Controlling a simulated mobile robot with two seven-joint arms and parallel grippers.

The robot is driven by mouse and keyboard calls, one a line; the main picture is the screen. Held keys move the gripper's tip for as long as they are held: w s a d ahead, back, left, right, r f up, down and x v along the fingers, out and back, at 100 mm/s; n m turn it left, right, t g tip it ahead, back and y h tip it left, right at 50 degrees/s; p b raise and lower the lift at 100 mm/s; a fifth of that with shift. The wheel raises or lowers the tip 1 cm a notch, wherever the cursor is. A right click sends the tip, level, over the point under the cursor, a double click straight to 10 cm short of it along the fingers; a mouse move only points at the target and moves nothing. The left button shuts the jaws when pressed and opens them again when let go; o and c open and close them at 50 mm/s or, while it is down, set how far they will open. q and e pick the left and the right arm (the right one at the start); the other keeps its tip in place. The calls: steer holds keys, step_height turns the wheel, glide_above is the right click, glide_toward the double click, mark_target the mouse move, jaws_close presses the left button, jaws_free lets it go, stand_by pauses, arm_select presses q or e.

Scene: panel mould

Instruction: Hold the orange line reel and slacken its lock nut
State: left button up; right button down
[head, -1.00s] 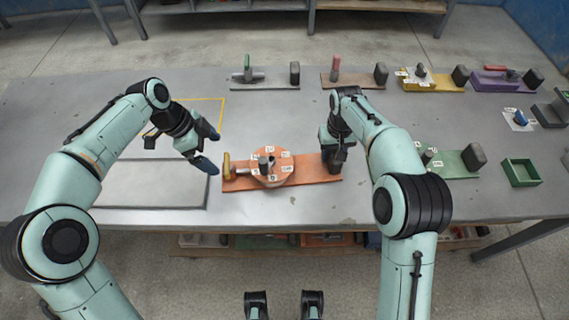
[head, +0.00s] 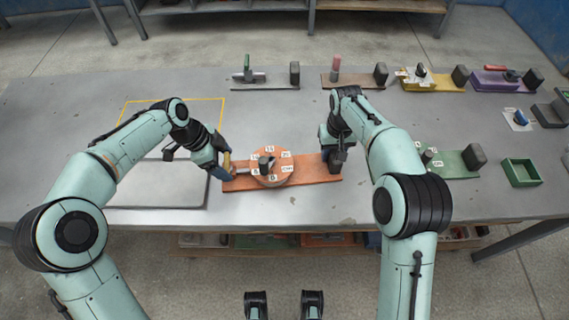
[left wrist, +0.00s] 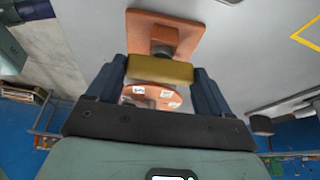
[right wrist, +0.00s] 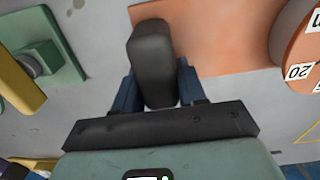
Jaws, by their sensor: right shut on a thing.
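The orange line reel is a round disc (head: 286,161) with white number tags, on a flat orange base plate (head: 312,172). A grey post (head: 264,163) stands at the disc's middle. A yellow handle (head: 227,162) is at the left end; it also shows in the left wrist view (left wrist: 160,70). My left gripper (head: 222,170) is at this handle, its fingers open on either side of it; contact is unclear. My right gripper (head: 334,155) is shut on the dark block (right wrist: 152,55) at the plate's right end. The lock nut cannot be told apart clearly.
A green fixture (head: 450,164) and a green open box (head: 521,172) lie to the right. Several other fixtures, including a yellow one (head: 432,85), line the back. A pale panel (head: 155,190) lies at left. Bare table lies behind the reel.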

arm_select(q)
steer(key=n+t, duration=0.1)
steer(key=n, duration=0.1)
steer(key=n+t+y, duration=0.1)
steer(key=n, duration=0.2)
steer(key=shift+s+d+r+n, duration=0.1)
steer(key=shift+s+n, duration=0.05)
steer(key=shift+n, duration=0.15)
steer(key=n, duration=0.2)
steer(key=n+t+y, duration=0.1)
steer(key=n, duration=0.2)
steer(key=shift+s+d+t, duration=0.1)
steer(key=shift+t, duration=0.2)
steer(key=n+y, duration=0.1)
steer(key=n, duration=0.2)
steer(key=n+y, duration=0.1)
steer(key=n, duration=0.2)
steer(key=shift+d+t+y, duration=0.15)
steer(key=shift+t+y, duration=0.15)
steer(key=n+y, duration=0.1)
steer(key=n, duration=0.4)
steer(key=shift+d+y, duration=0.1)
steer(key=shift+y, duration=0.3)
steer(key=o, duration=0.9)
steer(key=shift+o, duration=0.2)
